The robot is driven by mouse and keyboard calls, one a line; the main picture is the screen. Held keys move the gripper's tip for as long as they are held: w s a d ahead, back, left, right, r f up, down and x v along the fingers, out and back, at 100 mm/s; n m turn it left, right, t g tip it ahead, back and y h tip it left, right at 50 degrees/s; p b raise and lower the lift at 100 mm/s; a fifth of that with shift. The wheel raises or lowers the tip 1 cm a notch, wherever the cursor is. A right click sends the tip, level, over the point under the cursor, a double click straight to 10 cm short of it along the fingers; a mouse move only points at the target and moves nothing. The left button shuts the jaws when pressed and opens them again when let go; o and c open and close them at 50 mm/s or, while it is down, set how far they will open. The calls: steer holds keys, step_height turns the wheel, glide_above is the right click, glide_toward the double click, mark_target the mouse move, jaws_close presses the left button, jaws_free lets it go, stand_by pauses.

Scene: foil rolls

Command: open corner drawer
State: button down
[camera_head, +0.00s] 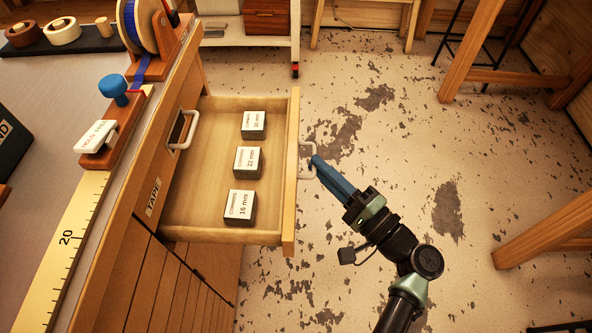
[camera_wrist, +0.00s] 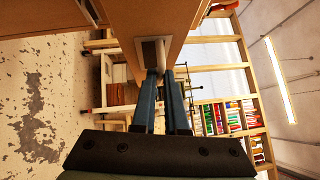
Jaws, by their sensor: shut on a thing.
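The corner drawer (camera_head: 190,215) is pulled well out from the bench in the head view. Inside lie three small dark boxes with white labels: one at the back (camera_head: 253,125), a 22 mm one (camera_head: 247,162) in the middle and a 16 mm one (camera_head: 239,207) nearest. My gripper (camera_head: 316,161), with blue fingers, is shut on the pale handle (camera_head: 305,166) on the drawer's outer front. In the wrist view, my gripper's fingertips (camera_wrist: 166,76) meet at this handle, partly hiding it. The drawer front (camera_wrist: 120,55) shows there too.
Above the open drawer, a front labelled TAPE (camera_head: 153,197) with its own handle (camera_head: 184,129) is shut. The bench top (camera_head: 50,95) carries a tape dispenser (camera_head: 147,35) and a blue-knobbed hold-down (camera_head: 113,88). Wooden legs (camera_head: 560,225) stand at right; floor between is clear.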

steer(key=shift+d, duration=0.65)
steer(key=c, duration=0.9)
jaws_free()
steer(key=shift+c, duration=0.2)
steer(key=v, duration=1.3)
